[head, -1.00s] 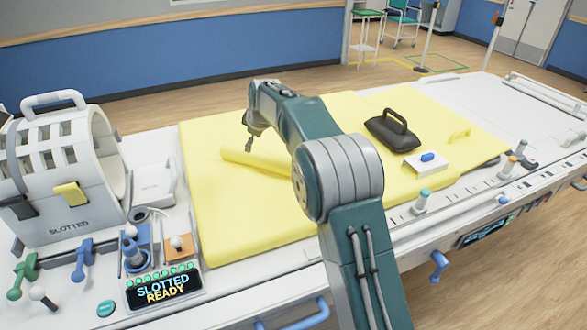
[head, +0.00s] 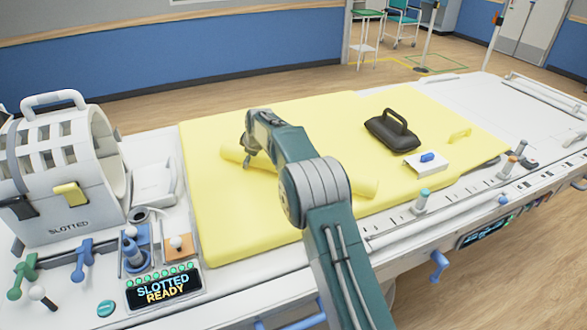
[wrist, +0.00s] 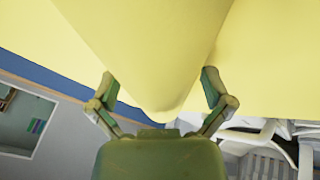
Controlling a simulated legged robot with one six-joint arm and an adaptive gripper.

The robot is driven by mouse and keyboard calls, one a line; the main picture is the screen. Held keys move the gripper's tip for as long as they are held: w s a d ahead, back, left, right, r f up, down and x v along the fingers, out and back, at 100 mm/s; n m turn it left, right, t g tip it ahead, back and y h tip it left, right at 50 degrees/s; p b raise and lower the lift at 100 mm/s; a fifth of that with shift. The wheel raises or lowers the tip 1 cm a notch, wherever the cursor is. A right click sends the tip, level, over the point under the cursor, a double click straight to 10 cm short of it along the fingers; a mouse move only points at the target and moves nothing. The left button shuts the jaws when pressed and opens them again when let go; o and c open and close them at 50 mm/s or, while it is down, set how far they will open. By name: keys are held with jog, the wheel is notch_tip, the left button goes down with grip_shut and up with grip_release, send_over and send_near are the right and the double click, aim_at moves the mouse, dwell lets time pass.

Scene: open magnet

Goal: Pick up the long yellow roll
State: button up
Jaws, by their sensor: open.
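The long yellow roll (head: 363,184) lies across the yellow mat (head: 222,226), its left end (head: 232,153) showing past my arm. My arm hides the middle of the roll. My gripper (head: 247,160) is at the left part of the roll, low over it. In the wrist view the roll (wrist: 158,60) fills the upper middle, its rounded end pointing toward my palm. The two fingers of my gripper (wrist: 160,88) are spread, one on each side of the roll's end. I cannot tell whether either finger touches it.
A slotted white coil (head: 100,185) and a control panel (head: 163,288) stand left of the mat. A black handled pad (head: 388,136) and a white box with a blue knob (head: 427,161) are on the right. Pegs (head: 421,203) line the bed's near edge.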

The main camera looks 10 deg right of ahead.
jog(key=c, duration=1.1)
